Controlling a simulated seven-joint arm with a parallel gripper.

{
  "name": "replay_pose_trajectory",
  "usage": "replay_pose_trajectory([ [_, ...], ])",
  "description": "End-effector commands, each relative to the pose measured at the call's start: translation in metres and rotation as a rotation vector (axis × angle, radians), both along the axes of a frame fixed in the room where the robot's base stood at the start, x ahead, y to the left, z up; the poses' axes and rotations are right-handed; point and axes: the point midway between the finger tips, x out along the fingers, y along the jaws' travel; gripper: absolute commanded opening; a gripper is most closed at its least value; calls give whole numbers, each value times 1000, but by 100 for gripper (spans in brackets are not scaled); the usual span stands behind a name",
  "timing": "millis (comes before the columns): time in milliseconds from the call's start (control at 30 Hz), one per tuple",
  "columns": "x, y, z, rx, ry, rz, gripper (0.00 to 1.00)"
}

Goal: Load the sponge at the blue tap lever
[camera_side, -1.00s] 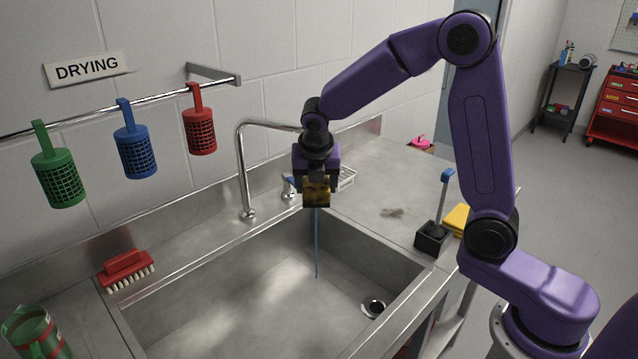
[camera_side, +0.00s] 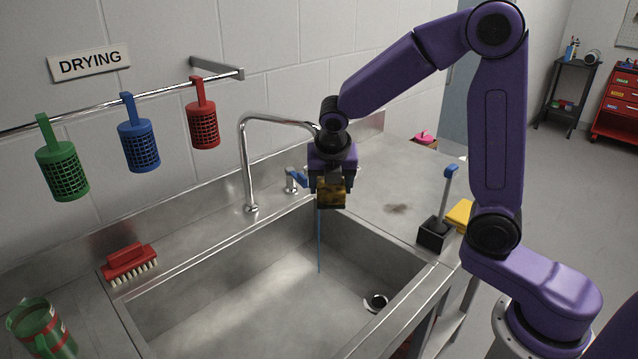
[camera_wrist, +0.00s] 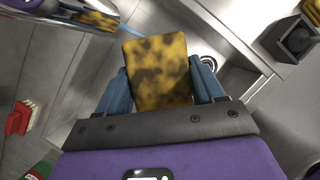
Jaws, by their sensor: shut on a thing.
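My gripper (camera_side: 331,182) is shut on a sponge with yellow and dark brown patches (camera_side: 333,196). In the wrist view the sponge (camera_wrist: 158,72) sits between the two blue fingers and sticks out past their tips. The tap (camera_side: 243,150) arches over the sink from its back edge. The blue tap lever (camera_side: 298,177) is just left of my gripper and behind it, partly hidden. A thin blue stream (camera_side: 319,242) drops straight down into the sink, close to the sponge's left side. Whether the stream touches the sponge I cannot tell.
The sink basin (camera_side: 245,305) is empty. A red brush (camera_side: 128,262) lies on the left rim. A black block with a blue-topped upright lever (camera_side: 435,233) and a yellow sponge (camera_side: 460,214) are at right. Green, blue and red baskets (camera_side: 138,145) hang on the wall rail.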

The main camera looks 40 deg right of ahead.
Motion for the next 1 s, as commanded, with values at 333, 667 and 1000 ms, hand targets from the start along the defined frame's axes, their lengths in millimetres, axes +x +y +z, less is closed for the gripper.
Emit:
replay_pose_trajectory([
  [333, -24, 1, 0, 1, -1, 2, 43],
  [667, -44, 0, 0, 0, 0, 1, 43],
  [1000, -45, 0, 0, 0, 0, 1, 43],
])
